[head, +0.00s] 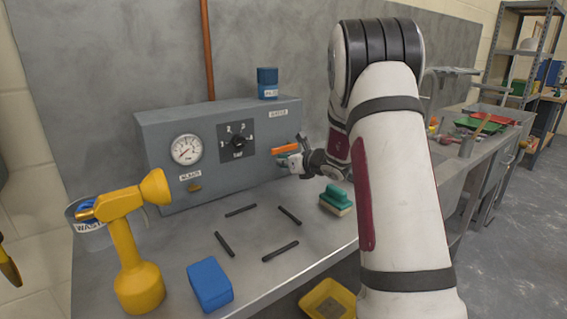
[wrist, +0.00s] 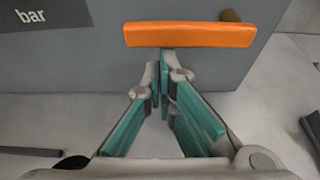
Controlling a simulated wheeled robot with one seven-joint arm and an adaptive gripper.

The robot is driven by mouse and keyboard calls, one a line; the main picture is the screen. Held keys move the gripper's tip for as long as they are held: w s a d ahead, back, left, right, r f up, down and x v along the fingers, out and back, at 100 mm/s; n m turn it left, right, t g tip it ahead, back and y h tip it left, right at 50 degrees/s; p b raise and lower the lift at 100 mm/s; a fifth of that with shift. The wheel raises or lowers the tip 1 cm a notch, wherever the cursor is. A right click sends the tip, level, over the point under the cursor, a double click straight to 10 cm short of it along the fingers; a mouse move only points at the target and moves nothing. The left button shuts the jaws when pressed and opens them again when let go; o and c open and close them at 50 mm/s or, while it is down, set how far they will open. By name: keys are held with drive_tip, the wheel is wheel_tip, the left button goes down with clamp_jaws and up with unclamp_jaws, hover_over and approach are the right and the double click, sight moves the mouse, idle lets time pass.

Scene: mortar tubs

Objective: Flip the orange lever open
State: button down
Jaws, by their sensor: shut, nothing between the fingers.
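The orange lever (head: 285,148) is on the right part of the grey box's front, under a small label. In the wrist view the lever (wrist: 190,35) lies crosswise as a level bar, with a brownish stub (wrist: 231,16) behind its right end. My gripper (head: 281,160) is at the lever, just below it in the head view. In the wrist view my gripper (wrist: 165,65) has its fingertips together, at the lower edge of the lever near its middle. Whether they touch it I cannot tell. Nothing is between the fingers.
A green-topped brush (head: 336,201), dark bars, a blue block (head: 210,284) and a yellow sprayer (head: 132,255) are on the bench. Bench between the bars is clear.

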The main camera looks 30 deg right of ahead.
sight(278, 153)
drive_tip(key=shift+a+r+m+y+p, duration=0.1)
drive_tip(key=shift+r+m+y+p, duration=0.2)
drive_tip(key=shift+r+m+p, duration=0.25)
drive_tip(key=r+m+y+p, duration=0.1)
drive_tip(key=r+m+p, duration=0.1)
drive_tip(key=p, duration=0.1)
drive_tip(key=shift+s+a, duration=0.1)
drive_tip(key=d+r+m+t+y+p, duration=0.2)
drive_tip(key=d+r+m+y+p, duration=0.2)
drive_tip(key=m, duration=0.6)
wheel_tip(278, 153, up, 2)
drive_tip(key=p, duration=0.3)
drive_tip(key=shift+r, duration=0.15)
drive_tip(key=shift+d+r, duration=0.1)
drive_tip(key=shift+d, duration=0.05)
idle(0.5)
